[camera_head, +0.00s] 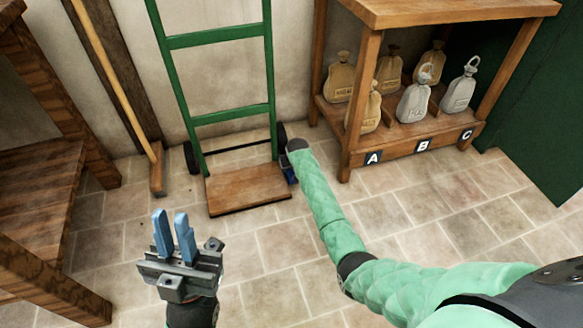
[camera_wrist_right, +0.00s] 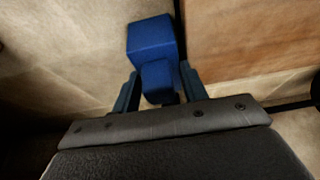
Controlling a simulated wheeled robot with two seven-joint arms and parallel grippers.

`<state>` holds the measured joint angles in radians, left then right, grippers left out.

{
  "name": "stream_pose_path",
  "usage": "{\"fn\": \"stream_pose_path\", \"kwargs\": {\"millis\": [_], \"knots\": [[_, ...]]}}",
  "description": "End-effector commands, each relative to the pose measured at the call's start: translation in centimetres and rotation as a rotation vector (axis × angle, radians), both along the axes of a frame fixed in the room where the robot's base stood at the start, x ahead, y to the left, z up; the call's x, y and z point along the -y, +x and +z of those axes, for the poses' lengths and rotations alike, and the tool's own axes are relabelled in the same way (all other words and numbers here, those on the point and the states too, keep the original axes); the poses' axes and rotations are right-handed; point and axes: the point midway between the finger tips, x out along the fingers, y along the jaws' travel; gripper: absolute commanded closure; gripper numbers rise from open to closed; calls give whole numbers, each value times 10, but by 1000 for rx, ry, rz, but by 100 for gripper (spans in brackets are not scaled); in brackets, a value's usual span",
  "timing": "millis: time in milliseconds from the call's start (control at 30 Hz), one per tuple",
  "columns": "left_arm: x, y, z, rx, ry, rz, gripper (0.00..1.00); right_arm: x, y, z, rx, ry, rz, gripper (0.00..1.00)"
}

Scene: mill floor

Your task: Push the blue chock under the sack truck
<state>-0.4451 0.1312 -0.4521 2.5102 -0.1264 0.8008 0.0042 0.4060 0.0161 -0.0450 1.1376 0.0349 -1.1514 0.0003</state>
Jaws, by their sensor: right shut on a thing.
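The sack truck (camera_head: 219,117) has a green frame, a wooden toe plate (camera_head: 248,190) and dark wheels, and stands against the back wall. The blue chock (camera_wrist_right: 151,38) sits between the fingers of my right gripper (camera_wrist_right: 160,88), which is shut on it. In the right wrist view a brown wooden surface lies just right of the chock. In the head view my right gripper (camera_head: 289,172) is low beside the toe plate's right edge, near the right wheel, largely hidden by my arm. My left gripper (camera_head: 171,220) is empty, its two blue fingers apart, in front of the truck.
A broom (camera_head: 157,170) leans on the wall left of the truck. Wooden furniture (camera_head: 40,180) stands at the left. A wooden shelf (camera_head: 345,165) marked A, B, C holds several sacks at the right. A green panel (camera_head: 550,120) is far right. The tiled floor in front is clear.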

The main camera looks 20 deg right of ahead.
Motion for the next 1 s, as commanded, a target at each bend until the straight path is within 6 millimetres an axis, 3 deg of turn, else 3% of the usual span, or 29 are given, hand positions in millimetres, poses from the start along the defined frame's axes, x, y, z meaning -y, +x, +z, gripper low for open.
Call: {"fn": "stream_pose_path", "kwargs": {"millis": [1000], "knots": [[0,0,7,-2,1,1,83,0,1,-1,1,0,0,85]]}}
